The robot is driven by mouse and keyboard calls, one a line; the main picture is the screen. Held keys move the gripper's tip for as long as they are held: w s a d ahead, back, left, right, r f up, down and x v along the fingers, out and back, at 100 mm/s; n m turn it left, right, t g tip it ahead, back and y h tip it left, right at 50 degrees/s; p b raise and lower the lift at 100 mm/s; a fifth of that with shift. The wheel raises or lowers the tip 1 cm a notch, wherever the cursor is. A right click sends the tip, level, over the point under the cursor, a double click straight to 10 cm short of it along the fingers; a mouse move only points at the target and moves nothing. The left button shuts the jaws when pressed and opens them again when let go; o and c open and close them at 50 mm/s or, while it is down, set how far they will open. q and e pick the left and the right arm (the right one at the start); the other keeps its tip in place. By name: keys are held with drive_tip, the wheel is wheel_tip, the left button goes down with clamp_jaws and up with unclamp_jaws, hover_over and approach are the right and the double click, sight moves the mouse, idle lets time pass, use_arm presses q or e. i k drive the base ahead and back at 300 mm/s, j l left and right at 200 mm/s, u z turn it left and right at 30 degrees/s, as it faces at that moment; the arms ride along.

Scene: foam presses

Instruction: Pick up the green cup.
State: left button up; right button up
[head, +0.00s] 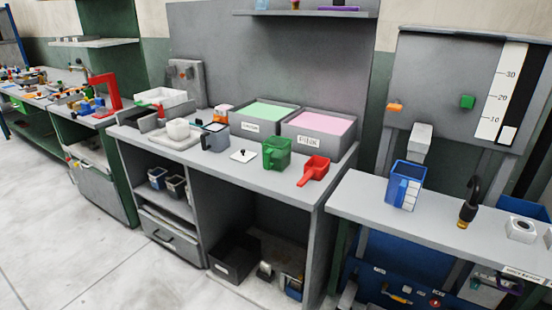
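Neither of my grippers shows in the head view.
A red scoop (314,170), a dark grey jug (215,138) and a white square lid (243,156) are near the cup. Bins with green (264,128) and pink (320,139) contents stand behind. A blue container (405,185) is on the right table. The floor (90,235) in front is clear.

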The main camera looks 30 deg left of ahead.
sight(276, 151)
drive_tip(key=u, duration=1.65)
drive_tip(key=i+j+z, duration=0.25)
drive_tip(key=i, duration=0.15)
drive_tip(key=l, duration=0.1)
